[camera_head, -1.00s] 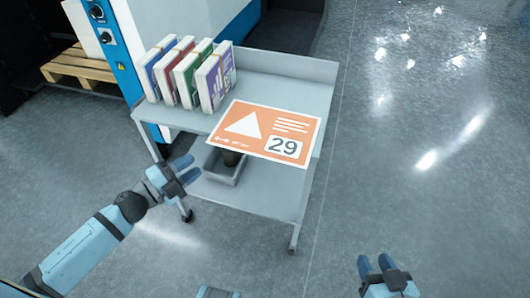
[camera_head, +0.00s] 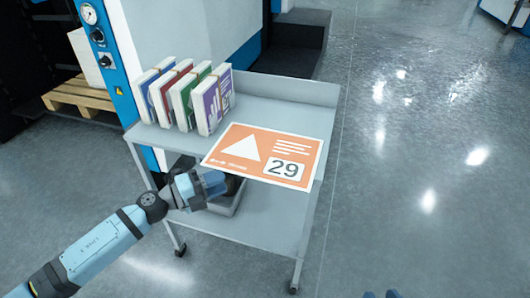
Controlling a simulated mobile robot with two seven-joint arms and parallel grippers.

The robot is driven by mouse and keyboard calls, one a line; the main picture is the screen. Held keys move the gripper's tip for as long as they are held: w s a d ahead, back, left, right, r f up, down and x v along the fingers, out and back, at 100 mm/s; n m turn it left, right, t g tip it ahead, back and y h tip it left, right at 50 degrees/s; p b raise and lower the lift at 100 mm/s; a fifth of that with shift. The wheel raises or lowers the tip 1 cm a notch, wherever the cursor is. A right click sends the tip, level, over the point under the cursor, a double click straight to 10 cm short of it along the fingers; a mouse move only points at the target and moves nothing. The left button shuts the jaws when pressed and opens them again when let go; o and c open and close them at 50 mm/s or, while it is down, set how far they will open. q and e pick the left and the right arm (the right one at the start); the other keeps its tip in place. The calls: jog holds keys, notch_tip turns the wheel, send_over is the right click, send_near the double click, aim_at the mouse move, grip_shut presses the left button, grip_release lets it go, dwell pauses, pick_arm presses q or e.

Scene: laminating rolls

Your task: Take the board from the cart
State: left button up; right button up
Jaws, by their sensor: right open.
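The board (camera_head: 262,157) is an orange panel with a white border, a white triangle, white lines and the number 29. It lies flat on the cart's top shelf (camera_head: 275,111), its near edge sticking out over the shelf's front. My left gripper (camera_head: 217,187) is just below and in front of the board's near left edge in the head view. Its blue fingers overlap in the picture, so their gap is hidden; I see no clear contact with the board.
Several upright books (camera_head: 190,97) stand on the top shelf, left of the board. A grey bin (camera_head: 232,203) sits on the lower shelf behind my left gripper. A blue and white machine (camera_head: 110,60) and a wooden pallet (camera_head: 80,97) are behind. Floor to the right is clear.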

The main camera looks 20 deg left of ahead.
aim_at(235, 173)
pick_arm(q)
jog(key=x, duration=0.5)
jog(key=shift+w+a+r+b, duration=0.2)
jog(key=shift+w+b, duration=0.1)
jog(key=shift+w, duration=0.05)
grip_shut()
